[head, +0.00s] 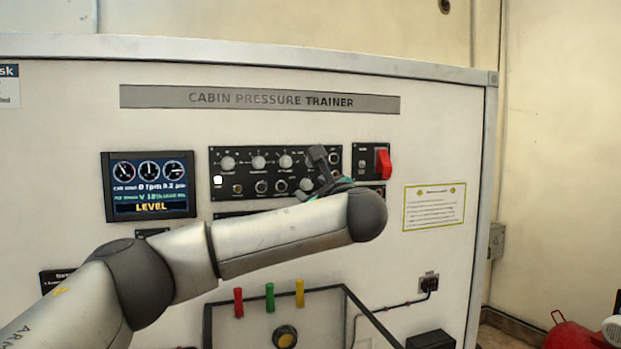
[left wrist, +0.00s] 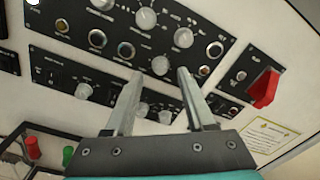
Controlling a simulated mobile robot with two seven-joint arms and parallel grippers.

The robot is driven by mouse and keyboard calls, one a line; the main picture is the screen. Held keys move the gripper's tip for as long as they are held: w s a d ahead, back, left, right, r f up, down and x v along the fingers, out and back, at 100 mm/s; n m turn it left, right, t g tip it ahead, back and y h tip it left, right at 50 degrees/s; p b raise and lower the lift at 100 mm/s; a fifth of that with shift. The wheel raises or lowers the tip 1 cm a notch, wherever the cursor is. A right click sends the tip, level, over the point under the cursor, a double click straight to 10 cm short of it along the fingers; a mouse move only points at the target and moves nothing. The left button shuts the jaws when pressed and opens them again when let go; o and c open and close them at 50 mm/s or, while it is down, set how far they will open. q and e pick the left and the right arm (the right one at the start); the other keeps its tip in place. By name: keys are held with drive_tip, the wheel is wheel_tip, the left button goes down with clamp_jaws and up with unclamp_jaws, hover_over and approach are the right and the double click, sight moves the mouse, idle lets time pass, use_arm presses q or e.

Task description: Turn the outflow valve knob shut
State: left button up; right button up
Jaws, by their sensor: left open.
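The black control panel (head: 236,163) of the trainer carries several round silver knobs. The labels are too small to read, so I cannot tell which knob is the outflow valve knob. My left gripper (head: 322,172) is in front of the panel's right part and hides some of its controls. In the left wrist view the left gripper (left wrist: 173,72) is open, with its two fingers apart and nothing seen held. A larger silver knob (left wrist: 183,38) is just beyond the fingertips. My right gripper is not in view.
A red switch cover (head: 383,163) stands out right of the panel. A display (head: 149,186) reading LEVEL is at the left. Below are red (head: 239,302), green (head: 270,297) and yellow (head: 299,292) handles. A yellow-bordered placard (head: 434,206) is at the right.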

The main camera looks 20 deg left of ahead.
sight(307, 185)
use_arm(q)
drive_tip(key=shift+p+x, duration=0.35)
drive_tip(key=shift+x, duration=1)
drive_tip(key=shift+c, duration=0.2)
clamp_jaws()
